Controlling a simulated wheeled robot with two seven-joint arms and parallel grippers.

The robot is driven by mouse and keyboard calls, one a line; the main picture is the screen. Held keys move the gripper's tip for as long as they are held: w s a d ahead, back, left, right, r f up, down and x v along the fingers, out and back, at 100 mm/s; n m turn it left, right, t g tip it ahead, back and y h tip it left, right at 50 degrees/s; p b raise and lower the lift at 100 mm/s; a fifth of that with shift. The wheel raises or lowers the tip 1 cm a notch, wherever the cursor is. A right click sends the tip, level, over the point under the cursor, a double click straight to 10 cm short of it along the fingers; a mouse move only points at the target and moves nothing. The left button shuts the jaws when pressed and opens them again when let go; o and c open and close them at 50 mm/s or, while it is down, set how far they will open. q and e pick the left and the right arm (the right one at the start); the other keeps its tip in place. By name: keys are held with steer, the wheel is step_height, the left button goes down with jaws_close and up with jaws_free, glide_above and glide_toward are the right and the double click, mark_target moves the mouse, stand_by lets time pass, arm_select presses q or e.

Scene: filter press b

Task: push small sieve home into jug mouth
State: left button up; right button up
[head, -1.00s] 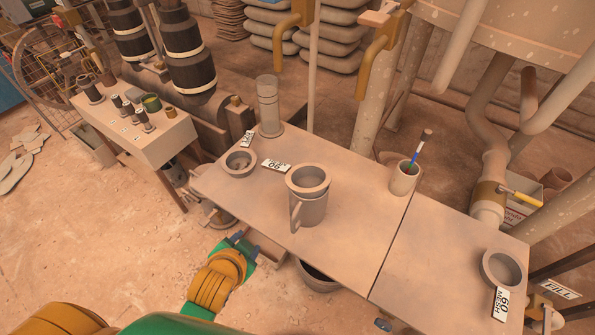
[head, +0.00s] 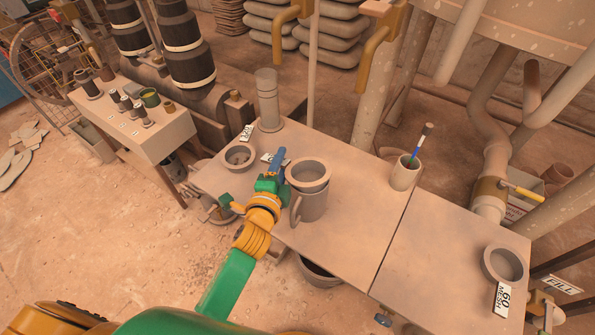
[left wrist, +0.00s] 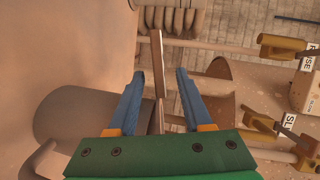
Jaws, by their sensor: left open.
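The small sieve (head: 308,172), a grey ring with a pale rim, sits on top of the grey jug (head: 314,206) near the middle of the table. Its rim stands above the jug mouth and looks slightly tilted; how deep it sits is hard to tell. The jug's handle faces left. My left gripper (head: 279,158) is just left of the sieve, apart from it as far as I can see, with blue fingers pointing away from me. My right gripper is out of view.
Another sieve (head: 238,157) lies at the table's left end, beside label plates. A cup with a brush (head: 404,175) stands at the back. A larger sieve (head: 505,264) with a 60 mesh tag (head: 503,297) lies on the right. The table between jug and cup is clear.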

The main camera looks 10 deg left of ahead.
arm_select(q)
jaws_close()
stand_by(1.3)
